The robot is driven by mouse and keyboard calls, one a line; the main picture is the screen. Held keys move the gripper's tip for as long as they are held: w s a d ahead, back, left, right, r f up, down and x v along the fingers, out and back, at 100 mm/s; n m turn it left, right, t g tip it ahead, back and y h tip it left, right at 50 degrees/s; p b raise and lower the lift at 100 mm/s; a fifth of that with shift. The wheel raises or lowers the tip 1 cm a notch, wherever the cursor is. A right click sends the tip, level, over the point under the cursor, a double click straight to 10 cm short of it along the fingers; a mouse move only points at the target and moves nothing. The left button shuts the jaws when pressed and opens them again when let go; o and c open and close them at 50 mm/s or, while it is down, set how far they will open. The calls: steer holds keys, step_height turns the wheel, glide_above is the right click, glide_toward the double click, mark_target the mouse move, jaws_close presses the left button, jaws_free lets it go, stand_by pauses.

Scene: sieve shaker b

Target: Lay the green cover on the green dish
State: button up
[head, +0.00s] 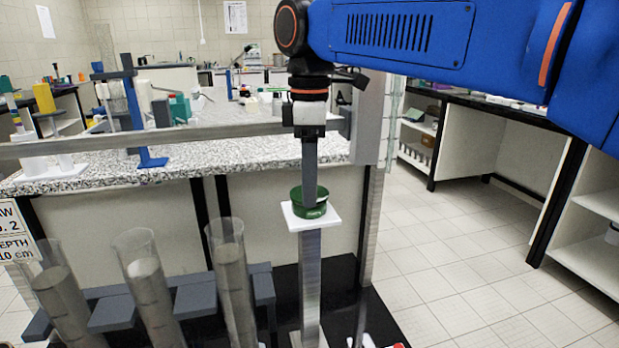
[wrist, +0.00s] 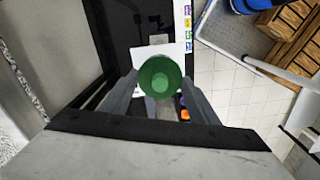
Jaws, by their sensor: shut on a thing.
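The green dish (head: 316,213) stands upright on a small white square plate (head: 298,222) on top of a metal post in the head view. My gripper (head: 309,190) points straight down over it, its fingers reaching the dish's rim. In the wrist view, a round green piece with a darker disc in its middle, which looks like the green cover (wrist: 160,70), sits between the fingertips of my gripper (wrist: 160,84). The gripper is shut on it. The cover is not distinct from the dish in the head view, so I cannot tell whether they touch.
Several clear tubes with grey filling (head: 150,290) stand in a dark rack at the lower left. A grey horizontal bar (head: 200,132) and an upright metal post (head: 370,140) are close to my arm. A speckled counter (head: 230,158) lies behind. Tiled floor is free at right.

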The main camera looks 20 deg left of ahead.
steer(key=shift+f, duration=0.4)
steer(key=o, duration=1.1)
